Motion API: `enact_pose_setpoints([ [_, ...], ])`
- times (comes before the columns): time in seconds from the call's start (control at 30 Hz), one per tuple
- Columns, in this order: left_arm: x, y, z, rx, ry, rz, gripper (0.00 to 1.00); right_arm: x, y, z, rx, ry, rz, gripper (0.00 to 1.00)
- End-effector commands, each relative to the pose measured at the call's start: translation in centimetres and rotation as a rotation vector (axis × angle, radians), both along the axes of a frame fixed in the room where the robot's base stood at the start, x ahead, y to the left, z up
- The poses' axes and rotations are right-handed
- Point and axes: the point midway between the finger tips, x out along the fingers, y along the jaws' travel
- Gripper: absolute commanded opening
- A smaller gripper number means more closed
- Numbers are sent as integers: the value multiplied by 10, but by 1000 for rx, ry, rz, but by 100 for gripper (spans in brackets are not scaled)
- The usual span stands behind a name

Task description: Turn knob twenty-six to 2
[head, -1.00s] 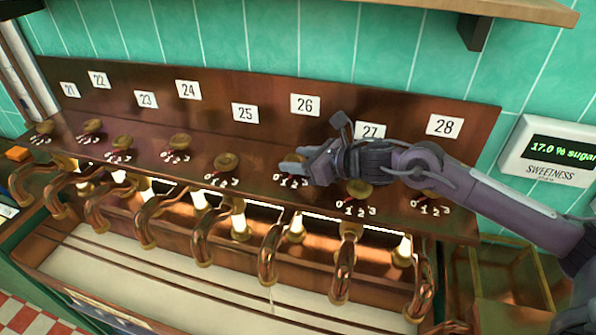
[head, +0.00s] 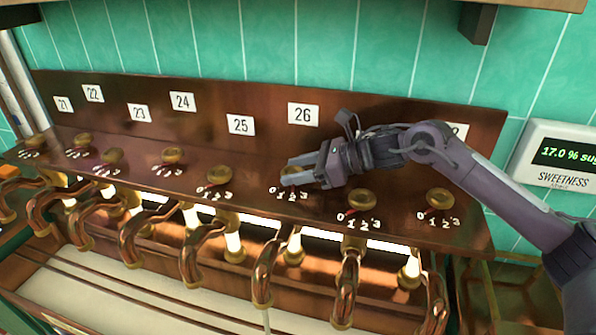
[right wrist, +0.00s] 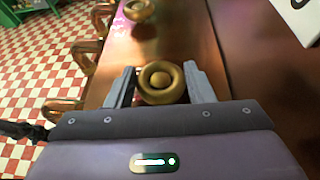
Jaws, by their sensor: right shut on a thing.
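Knob twenty-six (head: 290,171) is a round brass knob on the copper ledge, below the white label 26 (head: 303,114). My right gripper (head: 302,171) reaches in from the right and is shut on this knob. In the right wrist view the two grey fingers (right wrist: 160,88) sit on either side of the brass knob (right wrist: 161,78). The scale 0 to 3 (head: 288,193) is printed in front of the knob and partly covered by the fingers. The knob's pointer is hidden, so its setting cannot be read. My left gripper is not in view.
Knob 25 (head: 218,176) is to the left and knob 27 (head: 362,199) close to the right; my arm hides label 27. A thin pale stream (head: 267,320) falls from the copper spout (head: 264,272) below knob 26. A sweetness display (head: 565,153) reads 17.0 %.

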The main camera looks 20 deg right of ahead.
Motion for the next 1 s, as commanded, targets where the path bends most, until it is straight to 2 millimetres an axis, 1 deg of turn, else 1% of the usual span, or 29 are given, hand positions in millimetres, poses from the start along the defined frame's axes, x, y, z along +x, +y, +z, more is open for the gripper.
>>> enact_pose_setpoints([
  [0.17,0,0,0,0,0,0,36,0,0,0,0,-2,-1,25],
  [0.2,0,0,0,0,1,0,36,0,0,0,0,-2,-1,51],
  [0.33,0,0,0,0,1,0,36,0,0,0,0,-2,-1,68],
  [0.37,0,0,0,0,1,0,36,0,0,0,0,-2,-1,70],
  [0.67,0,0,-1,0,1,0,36,-1,-2,0,-1,-1,-1,70],
  [0.77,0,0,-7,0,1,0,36,-5,-11,2,-3,-4,-3,70],
  [1.0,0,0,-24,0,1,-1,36,-24,-43,17,-3,-4,-3,70],
])
